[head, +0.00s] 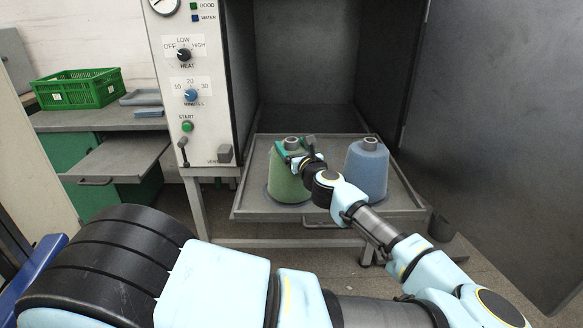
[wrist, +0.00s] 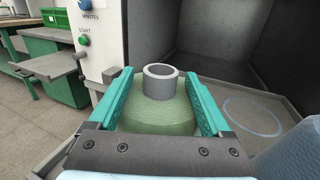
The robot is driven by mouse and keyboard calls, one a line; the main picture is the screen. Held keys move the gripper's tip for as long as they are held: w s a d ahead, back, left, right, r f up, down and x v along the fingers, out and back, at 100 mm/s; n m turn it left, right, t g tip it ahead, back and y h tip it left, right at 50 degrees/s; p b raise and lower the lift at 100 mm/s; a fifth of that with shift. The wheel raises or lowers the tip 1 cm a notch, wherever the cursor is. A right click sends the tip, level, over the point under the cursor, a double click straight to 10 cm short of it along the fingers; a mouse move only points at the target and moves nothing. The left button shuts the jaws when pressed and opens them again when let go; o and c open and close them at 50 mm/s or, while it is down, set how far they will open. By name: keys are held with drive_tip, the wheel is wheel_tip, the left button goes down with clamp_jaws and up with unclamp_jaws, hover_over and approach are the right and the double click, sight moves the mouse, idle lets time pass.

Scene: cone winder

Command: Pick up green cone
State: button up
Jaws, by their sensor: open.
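The green cone (head: 285,181) stands upright on the left part of the pulled-out tray (head: 243,205). Its grey tube end sticks up at the top. In the head view my gripper (head: 290,150) is at the cone's top and hides part of it. In the wrist view the open teal fingers (wrist: 161,100) lie to the left and right of the green cone (wrist: 158,117), with its grey tube (wrist: 159,85) between them. A gap shows on both sides of the tube. The cone's lower part is hidden by my gripper in the wrist view.
A blue cone (head: 366,170) stands on the tray to the right, close to my arm. The open chamber (head: 308,75) is behind the tray, with a control panel (head: 186,75) at its left and a dark door (head: 490,110) at right. A green crate (head: 78,89) sits on the left bench.

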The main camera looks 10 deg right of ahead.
drive_tip(key=shift+w, duration=0.25)
drive_tip(key=shift+c, duration=0.4)
clamp_jaws()
drive_tip(key=shift+r, duration=0.1)
idle(0.8)
